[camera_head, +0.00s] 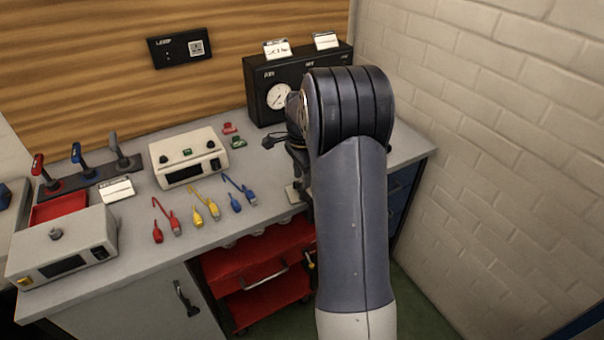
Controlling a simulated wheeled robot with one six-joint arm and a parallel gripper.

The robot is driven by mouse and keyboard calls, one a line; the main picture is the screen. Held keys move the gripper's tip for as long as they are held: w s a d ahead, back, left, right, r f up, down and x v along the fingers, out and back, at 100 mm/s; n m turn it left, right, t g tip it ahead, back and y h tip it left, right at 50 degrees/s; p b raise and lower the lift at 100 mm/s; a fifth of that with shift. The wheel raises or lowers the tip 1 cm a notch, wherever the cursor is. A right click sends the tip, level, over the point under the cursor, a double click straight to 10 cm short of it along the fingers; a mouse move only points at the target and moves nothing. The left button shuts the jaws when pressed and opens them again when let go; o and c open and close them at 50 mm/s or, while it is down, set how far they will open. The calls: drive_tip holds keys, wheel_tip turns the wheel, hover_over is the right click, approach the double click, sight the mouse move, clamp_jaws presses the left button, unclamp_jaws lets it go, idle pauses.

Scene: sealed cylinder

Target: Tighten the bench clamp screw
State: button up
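My arm reaches over the right part of the bench (135,235), and its thick dark joint covers much of that area. Dark parts (298,158) show just left of the arm, above the bench top. I cannot tell which of them belong to my gripper and which to the bench clamp. A small light plate (293,194) sits below them near the bench's front edge. The clamp screw cannot be made out; the arm may hide it. Whether my gripper is open, shut or touching anything does not show.
A black box with a gauge (278,96) stands behind the arm. A white instrument (189,157), coloured leads (202,205), levers (82,164) and a grey box (62,247) lie to the left. A red drawer cart (258,268) is under the bench. A brick wall (500,130) bounds the right.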

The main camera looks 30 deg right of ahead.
wheel_tip(320, 180, up, 11)
drive_tip(key=b, duration=0.1)
idle(0.4)
drive_tip(key=shift+f, duration=0.1)
wheel_tip(320, 180, down, 11)
drive_tip(key=shift+p, duration=0.5)
idle(0.3)
drive_tip(key=shift+s, duration=0.1)
drive_tip(key=n, duration=0.4)
drive_tip(key=shift+n, duration=0.4)
drive_tip(key=n, duration=0.4)
drive_tip(key=shift+n, duration=0.4)
idle(0.8)
idle(0.4)
